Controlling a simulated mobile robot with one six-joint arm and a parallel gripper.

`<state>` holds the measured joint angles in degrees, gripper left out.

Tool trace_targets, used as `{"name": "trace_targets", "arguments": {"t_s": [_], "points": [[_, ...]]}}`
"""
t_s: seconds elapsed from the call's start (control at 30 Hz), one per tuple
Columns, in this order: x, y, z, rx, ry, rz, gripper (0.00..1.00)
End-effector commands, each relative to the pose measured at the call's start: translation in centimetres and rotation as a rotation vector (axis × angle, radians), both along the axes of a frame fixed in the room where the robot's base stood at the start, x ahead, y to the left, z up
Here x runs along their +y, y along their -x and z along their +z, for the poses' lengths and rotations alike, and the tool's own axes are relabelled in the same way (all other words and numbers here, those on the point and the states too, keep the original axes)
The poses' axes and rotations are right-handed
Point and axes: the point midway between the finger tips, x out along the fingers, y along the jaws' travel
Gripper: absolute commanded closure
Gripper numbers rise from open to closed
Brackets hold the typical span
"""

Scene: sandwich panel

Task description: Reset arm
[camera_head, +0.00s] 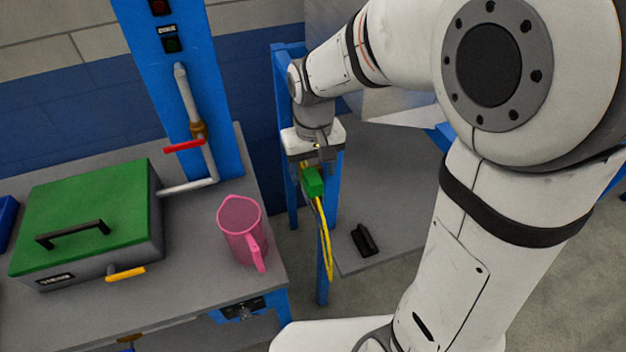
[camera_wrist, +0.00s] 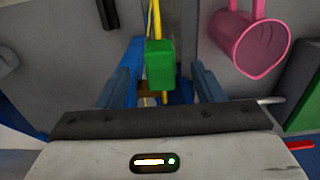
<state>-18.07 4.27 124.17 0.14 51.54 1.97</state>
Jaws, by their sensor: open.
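My gripper (camera_head: 309,166) points down on my arm in the head view, to the right of the pink jug and above the gap between two work surfaces. In the wrist view its two fingers (camera_wrist: 166,72) stand apart and are open. A green block (camera_head: 313,182) with a yellow cable (camera_head: 325,240) shows just below the gripper. In the wrist view the green block (camera_wrist: 160,65) lies between the fingers in the picture, with clear space on both sides. I cannot tell what holds it up.
A pink jug (camera_head: 240,228) stands near the right edge of the grey bench (camera_head: 190,270). A blue post (camera_head: 180,80) carries a pipe and a red lever (camera_head: 183,146). A black object (camera_head: 364,240) lies on the lower grey surface.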

Motion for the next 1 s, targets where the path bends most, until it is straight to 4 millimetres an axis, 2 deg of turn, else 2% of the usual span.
{"name": "trace_targets", "arguments": {"t_s": [0.1, 0.2, 0.4, 0.53, 0.67, 0.8, 1.0], "points": [[0.0, -0.1, 1.8, -0.004, -0.001, 0.000, 0.39], [0.0, 0.0, 2.6, -0.001, 0.000, 0.000, 0.39], [-0.1, 0.1, 3.1, -0.002, -0.001, -0.002, 0.39], [-1.5, 1.0, 4.0, -0.029, -0.008, -0.027, 0.39], [-4.6, 3.4, 5.6, -0.090, -0.023, -0.087, 0.39], [-8.1, 6.8, 6.7, -0.168, -0.034, -0.164, 0.39], [-11.0, 10.8, 7.0, -0.253, -0.037, -0.246, 0.39]]}}
